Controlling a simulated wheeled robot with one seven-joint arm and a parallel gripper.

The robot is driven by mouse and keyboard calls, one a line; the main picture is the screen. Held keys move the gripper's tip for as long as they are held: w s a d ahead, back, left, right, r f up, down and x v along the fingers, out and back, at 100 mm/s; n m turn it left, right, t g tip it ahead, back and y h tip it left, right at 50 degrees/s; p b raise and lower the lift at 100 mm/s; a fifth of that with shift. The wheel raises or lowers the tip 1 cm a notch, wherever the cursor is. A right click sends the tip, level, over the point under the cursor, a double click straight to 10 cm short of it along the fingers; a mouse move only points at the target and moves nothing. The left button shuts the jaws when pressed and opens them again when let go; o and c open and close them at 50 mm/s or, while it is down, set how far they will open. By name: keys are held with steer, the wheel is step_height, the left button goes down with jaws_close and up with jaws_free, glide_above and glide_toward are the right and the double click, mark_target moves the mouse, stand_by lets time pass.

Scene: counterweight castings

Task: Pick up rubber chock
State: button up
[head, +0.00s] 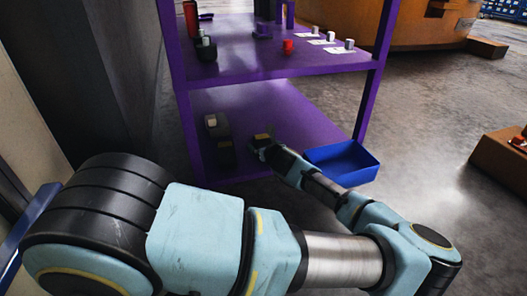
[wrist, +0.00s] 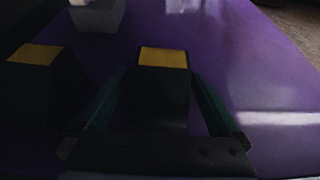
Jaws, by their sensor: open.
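A black rubber chock with a yellow top (wrist: 163,88) stands on the purple lower shelf in the wrist view. My open gripper (wrist: 158,76) has one finger on each side of it; I cannot tell whether either finger touches it. In the head view my gripper (head: 259,146) is low over the lower shelf, with the chock's yellow top (head: 263,137) just showing at its end. A second black chock with a yellow top (wrist: 34,82) stands to the left, outside the fingers; it also shows dark in the head view (head: 227,153).
A grey block (wrist: 98,17) stands farther back on the lower shelf (head: 285,115). A blue bin (head: 345,163) sits right of my gripper. The upper shelf (head: 260,60) holds several small items. Purple posts stand at the shelf's front corners.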

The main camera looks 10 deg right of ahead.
steer(key=c, duration=1.5)
jaws_close()
steer(key=shift+r, duration=0.15)
